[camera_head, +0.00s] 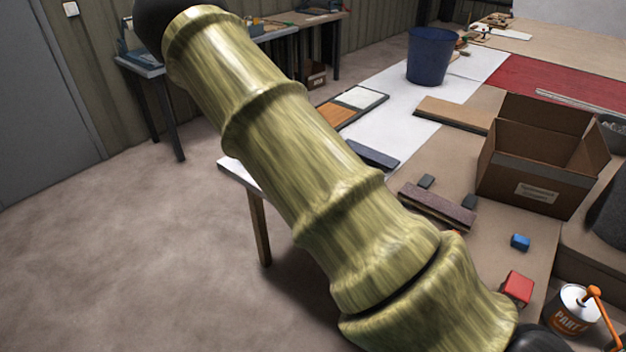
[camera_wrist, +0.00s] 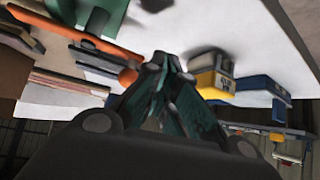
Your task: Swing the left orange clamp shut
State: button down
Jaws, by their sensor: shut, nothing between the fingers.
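An orange clamp lever (camera_wrist: 75,38) crosses the upper left of the wrist view, and its rounded orange end (camera_wrist: 128,77) is just left of my fingertips. My gripper (camera_wrist: 166,66) is shut and empty; I cannot tell whether it touches the lever. A green body (camera_wrist: 92,14) lies beside the lever. In the head view an orange lever (camera_head: 602,315) with a round end shows at the bottom right, in front of a labelled can; its base is out of frame. My gripper is outside the head view. I cannot tell which lever is the left clamp.
The can (camera_head: 573,311), a red block (camera_head: 517,288) and a blue block (camera_head: 520,242) stand on the bench near the lever. An open cardboard box (camera_head: 530,190) is behind them. A yellow-and-blue box (camera_wrist: 214,80) is right of my fingertips in the wrist view.

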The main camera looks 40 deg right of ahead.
jog(key=a+r+p, duration=0.7)
jog(key=a+p, duration=0.1)
jog(key=a, duration=0.1)
jog(key=shift+r, duration=0.25)
jog(key=shift+s+f, duration=0.1)
jog(key=shift+s, duration=0.05)
dwell(0.4)
jog(key=s+a+f+n+g+y+b, duration=0.1)
jog(key=s+a+f+n, duration=0.15)
jog(key=s+f, duration=0.7)
jog(key=s+a+f+n+g+y+b, duration=0.15)
jog(key=s+f+n, duration=0.25)
jog(key=s+f, duration=0.55)
jog(key=s+a+f+n+g+y, duration=0.1)
jog(key=s+a+f+n+y, duration=0.1)
jog(key=s+a, duration=0.6)
jog(key=s+a+f+n+g+y+b, duration=0.1)
jog(key=s+a, duration=0.6)
jog(key=s, duration=0.8)
jog(key=f+n+y, duration=0.1)
jog(key=n+y, duration=0.1)
jog(key=shift+s+a+f+y, duration=0.15)
jog(key=shift+a+f+y, duration=0.15)
jog(key=shift+a+y, duration=0.1)
